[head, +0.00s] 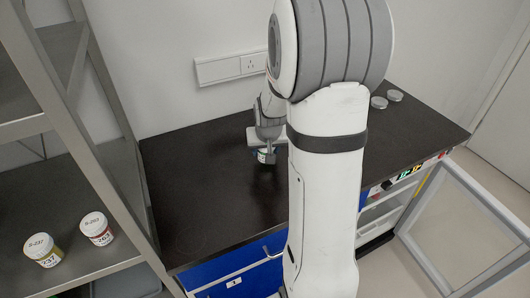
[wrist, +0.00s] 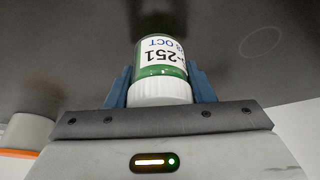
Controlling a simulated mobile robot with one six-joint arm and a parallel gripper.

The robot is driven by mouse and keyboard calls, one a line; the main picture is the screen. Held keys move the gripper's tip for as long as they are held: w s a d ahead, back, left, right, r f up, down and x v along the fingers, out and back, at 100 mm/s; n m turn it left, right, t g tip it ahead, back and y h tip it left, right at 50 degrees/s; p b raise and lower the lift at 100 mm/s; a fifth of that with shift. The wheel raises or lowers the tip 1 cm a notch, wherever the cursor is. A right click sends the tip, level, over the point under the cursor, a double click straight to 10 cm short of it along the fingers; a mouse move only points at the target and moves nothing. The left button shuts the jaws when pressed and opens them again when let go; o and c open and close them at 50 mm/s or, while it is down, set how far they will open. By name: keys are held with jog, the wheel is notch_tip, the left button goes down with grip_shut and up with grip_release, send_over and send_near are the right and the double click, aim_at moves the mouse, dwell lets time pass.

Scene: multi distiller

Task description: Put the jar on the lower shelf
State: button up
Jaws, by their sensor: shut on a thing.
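My gripper (head: 266,143) is over the dark bench, partly hidden behind my arm in the head view. It is shut on a jar (head: 266,156), of which only a small part shows there. In the wrist view the jar (wrist: 162,60) is green, with a white ribbed cap and a white label reading "251" and "OCT". The blue fingers of my gripper (wrist: 161,87) grip it on both sides near the cap. The jar is on or just above the bench top; I cannot tell which. A metal shelf rack (head: 115,170) stands at the left, with its lower shelf (head: 95,265) in view.
Two capped jars, 237 (head: 43,250) and 263 (head: 97,229), stand on the lower shelf, with bare shelf around them. A rack post rises between shelf and bench (head: 200,190). Two clear dishes (head: 387,99) lie at the bench's far right. A glazed door (head: 465,230) stands open at right.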

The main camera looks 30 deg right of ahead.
jog(key=shift+f, duration=0.65)
jog(key=shift+f, duration=0.1)
jog(key=o, duration=1.1)
